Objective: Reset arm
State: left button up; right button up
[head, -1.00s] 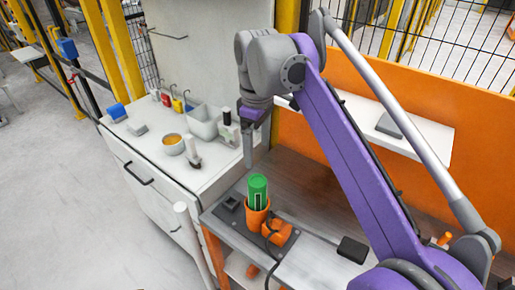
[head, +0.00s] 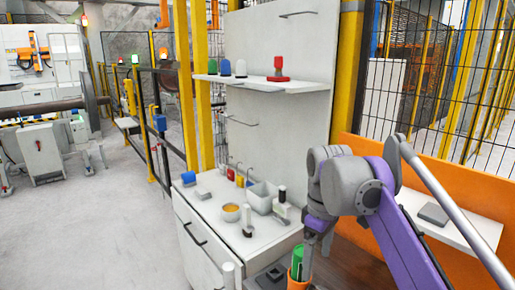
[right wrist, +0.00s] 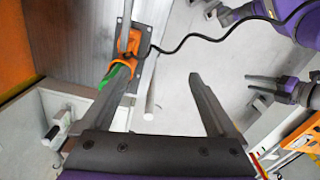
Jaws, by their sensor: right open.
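My right arm, purple and grey, reaches in from the right in the head view. Its gripper (head: 308,250) points down near the orange holder (head: 297,283) with a green cylinder (head: 298,258) in it. In the right wrist view the two fingers of my right gripper (right wrist: 160,82) are spread apart with nothing between them. The orange holder (right wrist: 127,66) and part of the green cylinder (right wrist: 115,76) show behind the left finger, which partly hides them.
A white cabinet (head: 212,258) carries an orange-filled bowl (head: 230,213), a grey bin (head: 262,197) and small bottles. A shelf (head: 270,85) above holds coloured pieces. An orange panel (head: 360,225) and wire fence stand behind my arm. The floor (head: 100,230) at left is open.

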pick_arm(q)
jog(key=shift+s, duration=0.45)
pick_arm(e)
jog(key=s+d+f+m+t, duration=0.2)
jog(key=s+f+m, duration=0.3)
jog(key=s+f, duration=0.5)
jog(key=s+d+f+m+t, duration=0.2)
jog(key=s+f+m+t, duration=0.1)
jog(key=s+f, duration=0.7)
notch_tip(320, 180, down, 5)
jog(key=shift+d+r+m+t, duration=0.1)
jog(key=shift+d+m+t, duration=0.3)
jog(key=shift+m, duration=0.5)
